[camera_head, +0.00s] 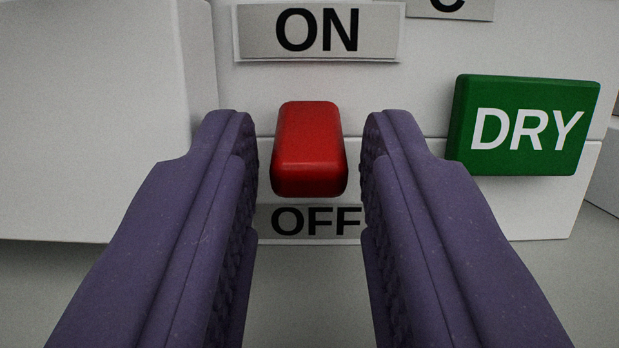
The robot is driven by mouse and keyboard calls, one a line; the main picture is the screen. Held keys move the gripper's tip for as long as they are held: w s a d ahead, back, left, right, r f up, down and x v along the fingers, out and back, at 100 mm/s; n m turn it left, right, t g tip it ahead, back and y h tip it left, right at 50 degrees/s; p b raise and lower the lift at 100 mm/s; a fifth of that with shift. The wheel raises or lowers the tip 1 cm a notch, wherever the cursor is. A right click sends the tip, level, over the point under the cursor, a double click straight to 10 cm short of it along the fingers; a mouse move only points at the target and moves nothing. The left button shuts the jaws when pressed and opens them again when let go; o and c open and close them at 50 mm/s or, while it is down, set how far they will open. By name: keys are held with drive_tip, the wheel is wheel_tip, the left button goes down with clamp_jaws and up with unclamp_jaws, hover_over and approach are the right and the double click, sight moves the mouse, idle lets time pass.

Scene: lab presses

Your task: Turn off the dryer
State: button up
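The dryer's white front panel (425,75) fills the upper part of the view. On it a red switch knob (308,150) sticks out between an ON label (318,31) above and an OFF label (312,221) below. A green DRY block (525,126) is to the right of the switch. My gripper (310,145) has two purple padded fingers, one on each side of the red knob. They are open, with a visible gap on both sides, and hold nothing. I cannot tell from this view how far the fingertips reach past the knob's front face.
A white box-like part (95,120) of the housing stands out at the left, close to the left finger. The green block is close to the right finger. Another label (450,8) is cut off at the top. A grey surface (60,290) lies below.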

drive_tip(key=p+v, duration=0.3)
drive_tip(key=v, duration=0.5)
drive_tip(key=shift+w+r, duration=0.1)
drive_tip(key=w+r+g, duration=0.1)
drive_tip(key=w+r, duration=0.1)
drive_tip(key=r, duration=0.7)
drive_tip(key=w+r, duration=0.2)
drive_tip(key=r, duration=0.7)
drive_tip(key=s+r+g, duration=0.1)
drive_tip(key=s+r, duration=0.2)
drive_tip(key=r, duration=0.8)
drive_tip(key=s+r+g, duration=0.1)
drive_tip(key=s+r, duration=0.2)
drive_tip(key=r, duration=0.8)
drive_tip(key=s+r+g, duration=0.1)
drive_tip(key=s+r, duration=0.9)
drive_tip(key=s, duration=0.5)
drive_tip(key=s+r+g, duration=0.2)
drive_tip(key=s+r, duration=0.9)
drive_tip(key=s, duration=0.4)
drive_tip(key=shift+o, duration=0.2)
